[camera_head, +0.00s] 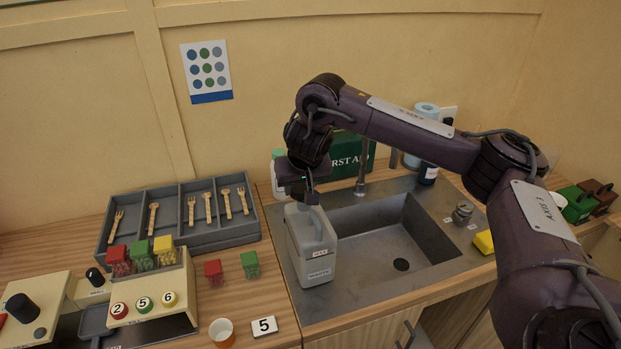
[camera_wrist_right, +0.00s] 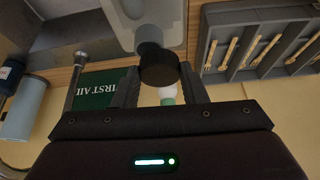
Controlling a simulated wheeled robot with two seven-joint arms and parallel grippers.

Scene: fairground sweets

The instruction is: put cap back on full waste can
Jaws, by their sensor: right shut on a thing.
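The waste can (camera_head: 312,262) is a pale grey jerrycan with a handle and labels on its front. It stands upright on the left part of the steel sink top, left of the basin. My right gripper (camera_head: 307,196) is above the can's top, pointing down. In the wrist view my right gripper (camera_wrist_right: 158,84) is shut on a black cap (camera_wrist_right: 159,70), held between its two fingers. The cap lines up with the can's grey neck (camera_wrist_right: 148,36); I cannot tell whether it is seated. The can also shows in the wrist view (camera_wrist_right: 120,14). My left gripper is not in view.
The sink basin (camera_head: 375,240) and tap (camera_head: 361,178) are right of the can. A green first aid box (camera_head: 352,152) and a white bottle (camera_head: 278,157) stand behind. A grey fork tray (camera_head: 170,240) is at left. A yellow sponge (camera_head: 484,242) lies at right.

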